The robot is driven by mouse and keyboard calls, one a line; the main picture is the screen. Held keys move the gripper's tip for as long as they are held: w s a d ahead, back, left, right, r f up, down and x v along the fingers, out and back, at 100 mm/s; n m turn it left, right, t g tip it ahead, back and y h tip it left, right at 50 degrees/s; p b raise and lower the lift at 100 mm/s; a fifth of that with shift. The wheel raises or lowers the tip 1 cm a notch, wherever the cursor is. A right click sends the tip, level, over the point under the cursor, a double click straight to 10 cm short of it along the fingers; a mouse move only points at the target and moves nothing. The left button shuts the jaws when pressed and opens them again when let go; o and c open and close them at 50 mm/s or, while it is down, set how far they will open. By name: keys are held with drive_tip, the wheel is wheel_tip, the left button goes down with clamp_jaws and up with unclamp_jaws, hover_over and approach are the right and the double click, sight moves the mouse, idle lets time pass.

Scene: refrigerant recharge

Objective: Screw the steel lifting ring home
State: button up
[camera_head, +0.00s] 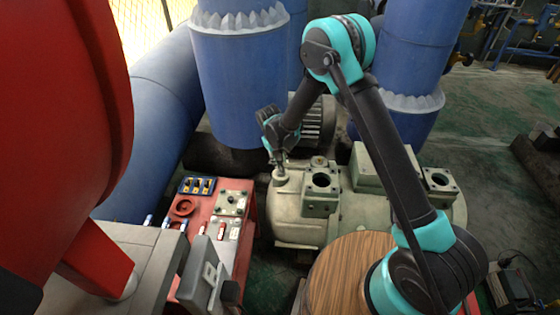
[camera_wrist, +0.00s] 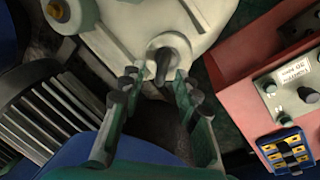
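The steel lifting ring (camera_wrist: 163,62) is a dark grey loop seated on a round pale boss on top of the cream machine casing (camera_head: 296,225). My gripper (camera_wrist: 160,82) is open in the wrist view, with one finger on each side and the ring between and just beyond the tips. I see a gap between the ring and each finger. In the head view my gripper (camera_head: 279,163) points down directly over the boss (camera_head: 281,179) at the casing's left end. The ring is too small to make out there, and its thread is hidden.
A red bench (camera_head: 243,254) with a control panel (camera_head: 232,203) and a blue tray (camera_head: 197,185) stands left of the casing. Large blue pipes (camera_head: 240,85) rise behind it. A wooden round top (camera_head: 340,270) is in front. In the wrist view a finned motor (camera_wrist: 45,118) lies left.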

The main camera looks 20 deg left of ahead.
wheel_tip(320, 180, up, 12)
drive_tip(key=s+a, duration=0.1)
drive_tip(key=shift+s+a, duration=0.25)
drive_tip(key=shift+s, duration=0.15)
drive_tip(key=shift+f, duration=0.1)
idle(0.4)
drive_tip(key=d+r+m+y, duration=0.15)
drive_tip(key=d+r, duration=0.35)
drive_tip(key=d, duration=0.8)
drive_tip(key=d+r+m, duration=0.3)
drive_tip(key=d+r, duration=0.2)
drive_tip(key=d, duration=0.8)
drive_tip(key=s+d+m+t, duration=0.1)
drive_tip(key=s+d+m, duration=0.1)
drive_tip(key=s+d, duration=0.6)
drive_tip(key=s+d+f+m+t, duration=0.1)
drive_tip(key=s+d+m, duration=0.2)
drive_tip(key=s+d, duration=0.5)
drive_tip(key=d, duration=0.5)
drive_tip(key=shift+s+d+t, duration=0.25)
drive_tip(key=shift+s+t, duration=0.05)
drive_tip(key=shift+m, duration=0.25)
